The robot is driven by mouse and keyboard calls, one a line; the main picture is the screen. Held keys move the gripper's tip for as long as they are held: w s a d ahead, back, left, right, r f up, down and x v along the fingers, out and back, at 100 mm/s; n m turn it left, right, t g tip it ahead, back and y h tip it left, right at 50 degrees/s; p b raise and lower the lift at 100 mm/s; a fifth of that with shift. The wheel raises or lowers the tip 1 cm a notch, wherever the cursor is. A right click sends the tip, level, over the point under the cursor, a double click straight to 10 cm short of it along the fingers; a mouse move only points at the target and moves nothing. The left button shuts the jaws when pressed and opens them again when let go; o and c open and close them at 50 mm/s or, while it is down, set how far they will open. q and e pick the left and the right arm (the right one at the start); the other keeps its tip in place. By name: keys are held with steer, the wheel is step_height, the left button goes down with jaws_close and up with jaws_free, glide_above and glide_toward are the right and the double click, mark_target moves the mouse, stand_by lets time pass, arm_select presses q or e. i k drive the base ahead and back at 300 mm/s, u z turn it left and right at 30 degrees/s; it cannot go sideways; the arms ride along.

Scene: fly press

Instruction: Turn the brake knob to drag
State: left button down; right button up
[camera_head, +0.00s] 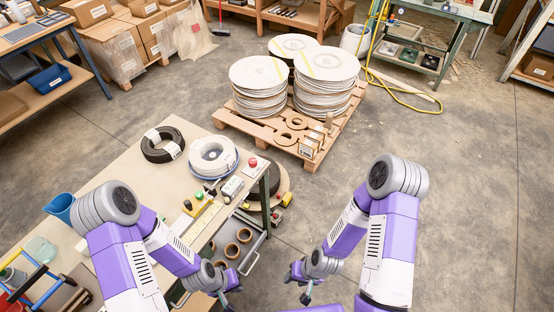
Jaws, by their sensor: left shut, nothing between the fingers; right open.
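A small control panel with a yellow plate (203,222) lies on the workbench in the camera_head view. A black knob (187,205) and a green button (199,196) stand at its far end. I cannot tell for sure which control is the brake knob, nor read any setting marks. My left gripper (230,293) is shut and empty, low in the picture beside the bench's near right side, apart from the panel. My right gripper (297,287) is open and empty, over the floor right of the bench.
A drawer with several brown rings (232,250) is below. A pallet (240,125) of discs stands behind. Floor at right is clear.

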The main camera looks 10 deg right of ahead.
mark_target(252, 162)
steer(key=z, duration=1.3)
steer(key=i, duration=0.75)
steer(key=u, duration=2.35)
